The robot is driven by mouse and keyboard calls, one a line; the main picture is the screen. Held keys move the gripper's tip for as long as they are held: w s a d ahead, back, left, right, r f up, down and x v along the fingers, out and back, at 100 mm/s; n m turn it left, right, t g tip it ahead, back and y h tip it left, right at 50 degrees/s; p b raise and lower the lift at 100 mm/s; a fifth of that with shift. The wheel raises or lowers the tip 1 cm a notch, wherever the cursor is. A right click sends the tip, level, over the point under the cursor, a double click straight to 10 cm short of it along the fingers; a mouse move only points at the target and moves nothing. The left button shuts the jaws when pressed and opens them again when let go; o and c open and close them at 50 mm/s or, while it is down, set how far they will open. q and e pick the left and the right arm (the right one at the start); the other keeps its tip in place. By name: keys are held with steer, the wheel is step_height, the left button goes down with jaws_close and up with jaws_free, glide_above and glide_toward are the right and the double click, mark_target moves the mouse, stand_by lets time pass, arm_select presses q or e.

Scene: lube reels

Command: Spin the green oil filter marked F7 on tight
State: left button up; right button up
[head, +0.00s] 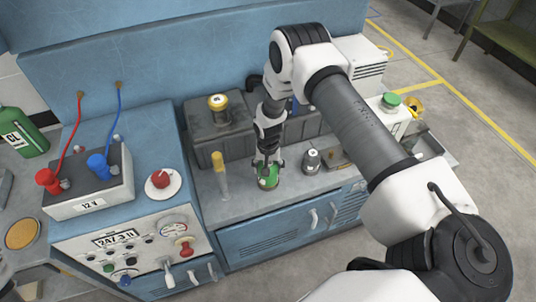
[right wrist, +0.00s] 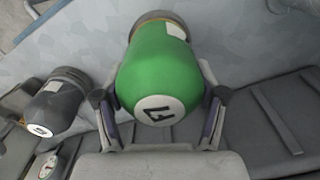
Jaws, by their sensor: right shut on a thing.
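The green oil filter (head: 267,181) is at the front of the grey bench shelf, below my right gripper (head: 268,163). In the right wrist view the green filter (right wrist: 160,62) shows its white end label marked F7, and a grey-brown collar is at its far end. My right gripper (right wrist: 160,100) is shut on it, with one finger on each side. I cannot tell whether the filter touches a mount or the shelf. My left gripper is not in view.
A dark grey filter (head: 312,160) stands close to the right of the green one. A yellow-topped tube (head: 220,176) stands to its left. A dark box (head: 215,128) with a yellow filter (head: 218,102) on it is behind. A battery (head: 92,187) stands at left.

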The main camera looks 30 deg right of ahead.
steer(key=m+p, duration=0.1)
steer(key=m, duration=0.1)
steer(key=shift+s+r+m+p, duration=0.2)
steer(key=shift+m+p, duration=0.1)
steer(key=shift+p, duration=0.1)
steer(key=shift+f+m, duration=0.15)
steer(key=shift+m, duration=0.45)
steer(key=shift+f+m, duration=0.2)
steer(key=shift+m, duration=0.1)
steer(key=shift+r+m+p, duration=0.15)
steer(key=shift+m+p, duration=0.15)
steer(key=shift+p, duration=0.2)
steer(key=m+p, duration=0.2)
steer(key=shift+s+d+r+m, duration=0.1)
steer(key=shift+s+r+m, duration=0.05)
steer(key=shift+m, duration=0.15)
steer(key=shift+f+m, duration=0.25)
steer(key=shift+m, duration=0.65)
